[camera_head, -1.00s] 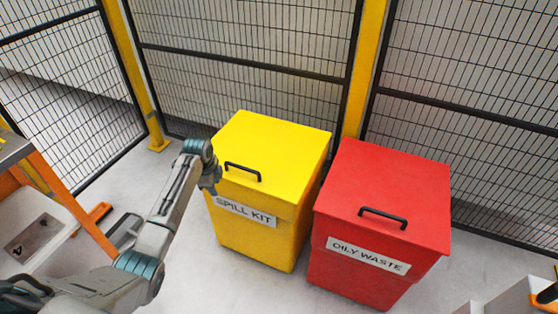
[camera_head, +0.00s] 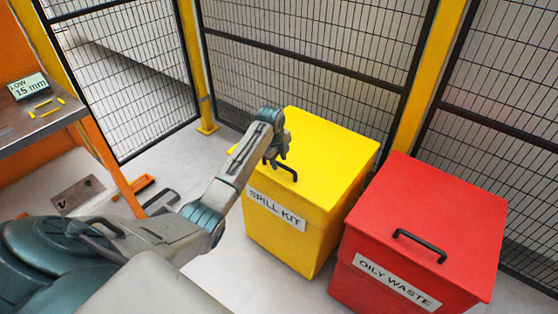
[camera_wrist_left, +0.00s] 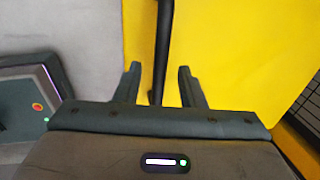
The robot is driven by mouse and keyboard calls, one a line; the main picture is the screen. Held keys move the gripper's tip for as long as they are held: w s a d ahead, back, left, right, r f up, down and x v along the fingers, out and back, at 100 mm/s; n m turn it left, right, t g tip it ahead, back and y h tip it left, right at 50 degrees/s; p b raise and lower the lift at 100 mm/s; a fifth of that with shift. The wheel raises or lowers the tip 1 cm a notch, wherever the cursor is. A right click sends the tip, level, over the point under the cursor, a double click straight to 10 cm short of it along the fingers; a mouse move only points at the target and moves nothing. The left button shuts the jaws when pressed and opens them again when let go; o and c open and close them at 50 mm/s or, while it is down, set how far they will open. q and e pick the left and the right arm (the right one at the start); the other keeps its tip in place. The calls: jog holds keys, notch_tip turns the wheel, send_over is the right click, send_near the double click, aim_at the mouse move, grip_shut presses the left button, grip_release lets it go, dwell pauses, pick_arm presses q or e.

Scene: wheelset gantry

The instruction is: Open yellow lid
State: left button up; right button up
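The yellow lid (camera_head: 330,143) lies closed on the yellow SPILL KIT bin (camera_head: 285,232). Its black bar handle (camera_head: 289,173) is partly hidden behind my left gripper (camera_head: 276,160), which is at the handle above the lid's front left part. In the left wrist view, the two fingers of the left gripper (camera_wrist_left: 159,70) are spread apart. The black handle (camera_wrist_left: 163,40) runs between them with a gap on both sides, over the yellow lid (camera_wrist_left: 235,50). My right gripper is not in view.
A red OILY WASTE bin (camera_head: 430,220) with a black handle stands close on the right. Mesh fencing (camera_head: 310,60) with yellow posts is behind the bins. An orange-framed bench (camera_head: 40,120) with a small display (camera_head: 27,87) is at the left. Grey floor shows between bench and bins.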

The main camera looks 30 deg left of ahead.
pick_arm(q)
jog(key=shift+f, duration=0.35)
grip_shut()
